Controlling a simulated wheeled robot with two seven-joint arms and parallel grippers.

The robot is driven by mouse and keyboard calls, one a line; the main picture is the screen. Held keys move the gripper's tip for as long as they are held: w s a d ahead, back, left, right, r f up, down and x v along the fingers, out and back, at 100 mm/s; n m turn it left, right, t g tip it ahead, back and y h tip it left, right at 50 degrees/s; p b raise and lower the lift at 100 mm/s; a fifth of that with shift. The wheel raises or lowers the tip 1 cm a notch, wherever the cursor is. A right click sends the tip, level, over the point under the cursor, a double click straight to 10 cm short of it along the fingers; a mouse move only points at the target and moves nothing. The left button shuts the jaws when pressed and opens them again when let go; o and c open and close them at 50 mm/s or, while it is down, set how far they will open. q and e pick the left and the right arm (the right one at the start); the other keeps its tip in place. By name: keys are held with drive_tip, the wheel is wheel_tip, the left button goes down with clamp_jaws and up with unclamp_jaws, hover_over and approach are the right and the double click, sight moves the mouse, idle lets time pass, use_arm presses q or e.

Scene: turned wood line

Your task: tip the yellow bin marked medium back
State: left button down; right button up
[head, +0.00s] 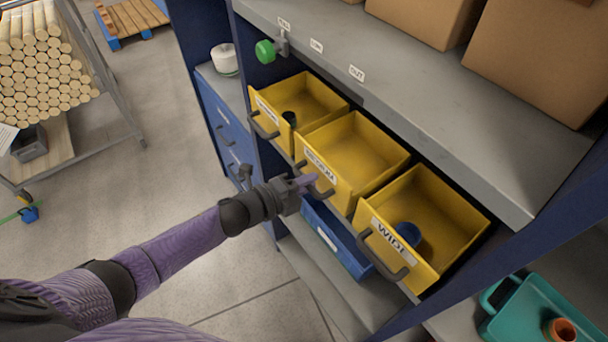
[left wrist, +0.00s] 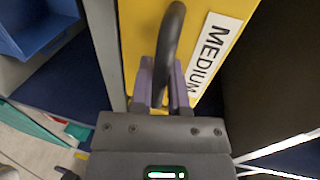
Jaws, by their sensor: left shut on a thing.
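The yellow bin marked MEDIUM (head: 358,148) is the middle one of three in the blue rack in the head view. It stands out from the rack with its open top showing, and its inside looks empty. My left gripper (head: 308,183) is at its front, shut on the dark curved handle. In the left wrist view, the purple fingers (left wrist: 164,88) are on either side of the handle (left wrist: 170,45), with the MEDIUM label (left wrist: 213,52) just right of it. My right gripper is not in view.
A yellow bin (head: 310,92) holding a dark object is on the left, and the WIDE bin (head: 445,205) holding a blue object is on the right. A grey shelf (head: 430,105) runs above. A blue bin (head: 335,240) is below. A teal tray (head: 535,310) is at lower right.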

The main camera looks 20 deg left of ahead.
use_arm(q)
drive_tip(key=c, duration=0.6)
unclamp_jaws()
drive_tip(key=shift+c, duration=0.2)
drive_tip(key=v, duration=1)
drive_tip(key=shift+p, duration=0.4)
